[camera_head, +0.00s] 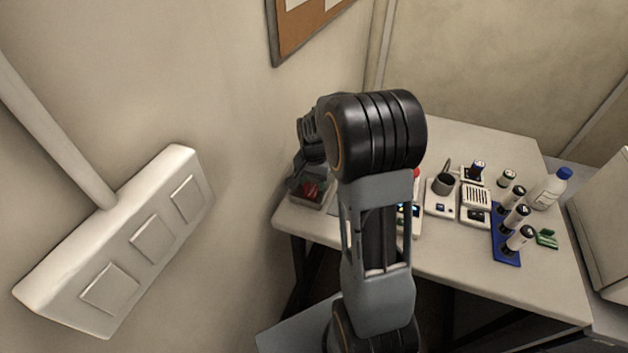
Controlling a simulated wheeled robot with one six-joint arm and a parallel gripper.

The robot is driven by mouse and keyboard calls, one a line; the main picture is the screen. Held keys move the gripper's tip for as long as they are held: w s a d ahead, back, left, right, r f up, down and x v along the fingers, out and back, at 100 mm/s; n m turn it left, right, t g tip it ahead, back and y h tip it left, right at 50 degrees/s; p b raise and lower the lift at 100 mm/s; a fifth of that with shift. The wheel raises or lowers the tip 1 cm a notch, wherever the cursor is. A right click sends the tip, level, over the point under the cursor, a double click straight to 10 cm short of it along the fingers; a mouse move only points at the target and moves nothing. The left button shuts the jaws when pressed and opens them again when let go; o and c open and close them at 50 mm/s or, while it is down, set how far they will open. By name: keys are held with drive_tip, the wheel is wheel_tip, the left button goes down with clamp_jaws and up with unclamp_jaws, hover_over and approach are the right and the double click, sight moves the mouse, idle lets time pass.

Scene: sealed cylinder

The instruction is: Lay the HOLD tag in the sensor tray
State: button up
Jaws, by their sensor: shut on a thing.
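My gripper (306,184) is at the left end of the table, partly hidden behind my own arm. Its dark fingers point down over a small grey tray (308,206) near the table's left edge, which looks like the sensor tray. A red piece (312,190), apparently the HOLD tag, shows at the fingertips, inside the tray's outline. The gripper is shut on it. No lettering can be read. I cannot tell whether the tag touches the tray floor.
The wall is close on the left. The table's back is clear.

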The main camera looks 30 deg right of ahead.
sight(313, 184)
drive_tip(key=shift+f, duration=0.15)
drive_tip(key=o, duration=0.6)
wheel_tip(313, 184, up, 12)
drive_tip(key=f, duration=0.1)
drive_tip(key=s+a+n+t, duration=0.2)
drive_tip(key=s+a+n, duration=0.2)
drive_tip(key=s, duration=0.4)
drive_tip(key=s+a+r+n+t, duration=0.1)
drive_tip(key=s+a+n, duration=0.4)
drive_tip(key=s, duration=0.3)
drive_tip(key=shift+a+r+n+t, duration=0.25)
drive_tip(key=shift+n+t, duration=0.15)
